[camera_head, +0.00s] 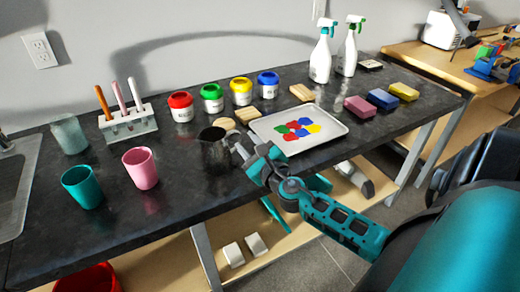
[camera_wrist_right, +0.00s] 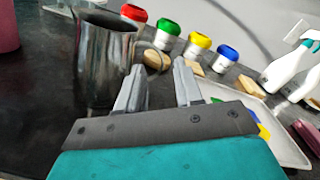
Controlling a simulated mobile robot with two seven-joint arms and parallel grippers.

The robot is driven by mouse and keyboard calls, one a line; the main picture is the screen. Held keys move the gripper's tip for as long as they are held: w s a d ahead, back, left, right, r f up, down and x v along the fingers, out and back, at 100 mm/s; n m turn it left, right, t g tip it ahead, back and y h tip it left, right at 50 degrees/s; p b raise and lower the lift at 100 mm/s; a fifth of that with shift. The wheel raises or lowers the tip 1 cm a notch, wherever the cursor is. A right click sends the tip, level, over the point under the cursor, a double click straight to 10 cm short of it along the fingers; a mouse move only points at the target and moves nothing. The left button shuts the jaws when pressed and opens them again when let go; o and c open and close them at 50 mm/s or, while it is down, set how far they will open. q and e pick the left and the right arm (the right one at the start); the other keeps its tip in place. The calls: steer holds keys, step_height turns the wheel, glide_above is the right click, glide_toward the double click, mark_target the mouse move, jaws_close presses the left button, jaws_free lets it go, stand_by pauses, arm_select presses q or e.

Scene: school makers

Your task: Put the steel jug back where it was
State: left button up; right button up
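The steel jug (camera_head: 214,147) is dark and shiny and stands upright on the black worktop (camera_head: 125,225), right of the pink cup. It also shows large at the left of the right wrist view (camera_wrist_right: 97,62). My right gripper (camera_head: 240,150) is just right of the jug in the head view. In the wrist view its two fingers (camera_wrist_right: 160,85) are apart, with nothing clearly held between them. The left finger overlaps the jug's lower right side in the picture; whether it touches cannot be told. My left gripper is not in view.
A teal cup (camera_head: 82,187) and pink cup (camera_head: 140,168) stand left of the jug. Behind are several lidded paint pots (camera_head: 212,98) and wooden blocks (camera_head: 247,114). A paint tray (camera_head: 335,127) lies right; sponges (camera_head: 382,98) and spray bottles (camera_head: 322,55) stand beyond.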

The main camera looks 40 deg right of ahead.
steer(key=s, duration=0.3)
steer(key=s+a, duration=0.1)
steer(key=s, duration=0.2)
steer(key=shift+s+a, duration=0.1)
steer(key=shift+s, duration=0.15)
stand_by(0.3)
